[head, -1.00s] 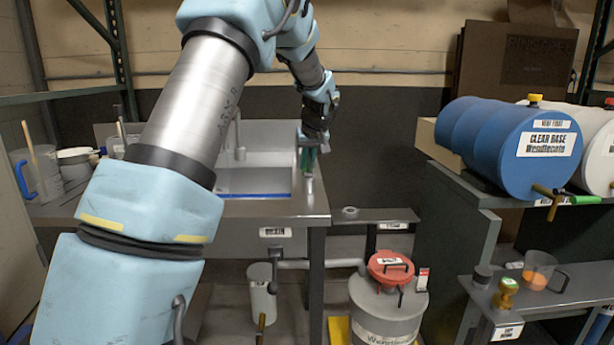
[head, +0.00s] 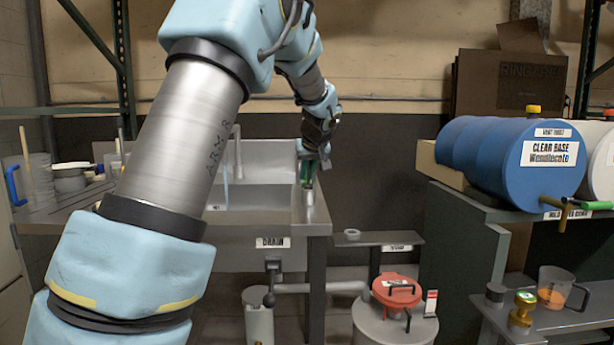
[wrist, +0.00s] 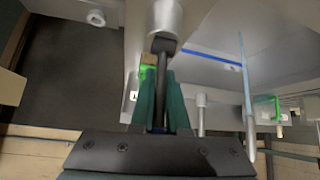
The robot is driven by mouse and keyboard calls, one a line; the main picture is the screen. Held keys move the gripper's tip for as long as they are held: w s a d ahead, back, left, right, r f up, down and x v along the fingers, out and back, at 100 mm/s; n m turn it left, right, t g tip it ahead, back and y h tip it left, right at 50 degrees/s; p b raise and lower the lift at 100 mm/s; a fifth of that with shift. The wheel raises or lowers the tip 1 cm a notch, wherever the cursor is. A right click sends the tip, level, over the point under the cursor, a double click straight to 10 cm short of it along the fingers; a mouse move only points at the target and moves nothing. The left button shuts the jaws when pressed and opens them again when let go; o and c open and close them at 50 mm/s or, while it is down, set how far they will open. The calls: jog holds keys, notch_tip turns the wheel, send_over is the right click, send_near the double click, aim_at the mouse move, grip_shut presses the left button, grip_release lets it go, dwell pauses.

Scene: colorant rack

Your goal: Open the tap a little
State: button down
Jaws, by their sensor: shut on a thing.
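My gripper (head: 308,172) is at the right end of the sink counter. In the wrist view, its green fingers (wrist: 161,88) are shut on a thin dark lever (wrist: 161,75). The lever joins a silver post (wrist: 164,18); a silver piece also shows below the gripper in the head view (head: 310,198). The sink spout (head: 237,150) stands at the back of the basin. A thin pale blue streak (head: 225,185) hangs near it and also shows in the wrist view (wrist: 245,90); I cannot tell surely whether it is water. The fingers partly hide the lever.
The sink's drain valve (head: 272,268) is under the counter. A drum with a red lid (head: 397,290) stands on the floor. My arm hides part of the sink's left side.

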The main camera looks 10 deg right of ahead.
jog(key=c, duration=0.9)
grip_release()
jog(key=b+v, duration=0.1)
jog(key=v, duration=0.9)
jog(key=shift+s+r, duration=0.3)
